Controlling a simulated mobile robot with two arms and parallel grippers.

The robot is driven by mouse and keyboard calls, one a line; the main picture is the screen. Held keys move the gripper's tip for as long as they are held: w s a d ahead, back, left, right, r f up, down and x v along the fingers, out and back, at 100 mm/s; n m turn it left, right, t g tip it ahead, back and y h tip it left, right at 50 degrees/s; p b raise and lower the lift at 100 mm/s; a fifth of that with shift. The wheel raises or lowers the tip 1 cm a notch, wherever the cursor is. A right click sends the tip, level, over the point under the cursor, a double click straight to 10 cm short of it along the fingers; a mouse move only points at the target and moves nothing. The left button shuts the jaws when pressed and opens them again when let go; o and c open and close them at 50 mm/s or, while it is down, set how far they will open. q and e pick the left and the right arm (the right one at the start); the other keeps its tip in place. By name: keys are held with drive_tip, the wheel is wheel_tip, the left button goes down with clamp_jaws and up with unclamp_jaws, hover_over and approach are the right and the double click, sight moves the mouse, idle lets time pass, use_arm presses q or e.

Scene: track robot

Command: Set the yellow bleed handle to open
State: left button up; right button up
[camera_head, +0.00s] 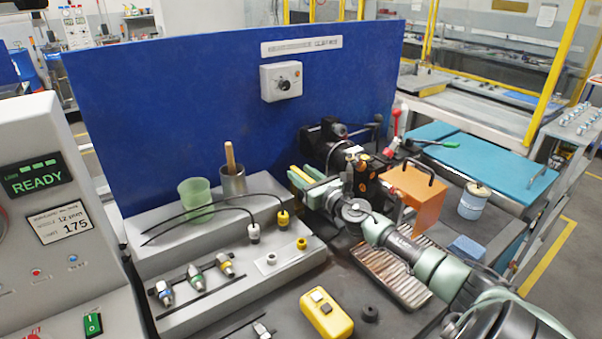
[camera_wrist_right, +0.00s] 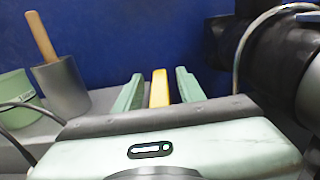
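The yellow bleed handle (camera_wrist_right: 159,88) shows in the right wrist view as a yellow bar between the two pale green fingers of my right gripper (camera_wrist_right: 160,92). A gap shows on each side of it, so the fingers are open around it and do not pinch it. In the head view my right gripper (camera_head: 302,178) reaches in from the lower right, close to the blue panel. A bit of the yellow handle (camera_head: 297,174) shows between its fingers. The handle's mount is hidden behind the gripper. My left gripper is not in view.
A black pump unit (camera_head: 325,143) stands right behind the gripper. A wooden-handled grey cup (camera_head: 232,181) and a green cup (camera_head: 196,200) stand to the left on the grey step. An orange box (camera_head: 414,196) is to the right. The blue panel (camera_head: 180,110) stands behind.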

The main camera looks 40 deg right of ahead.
drive_tip(key=shift+w, duration=0.25)
clamp_jaws()
idle(1.4)
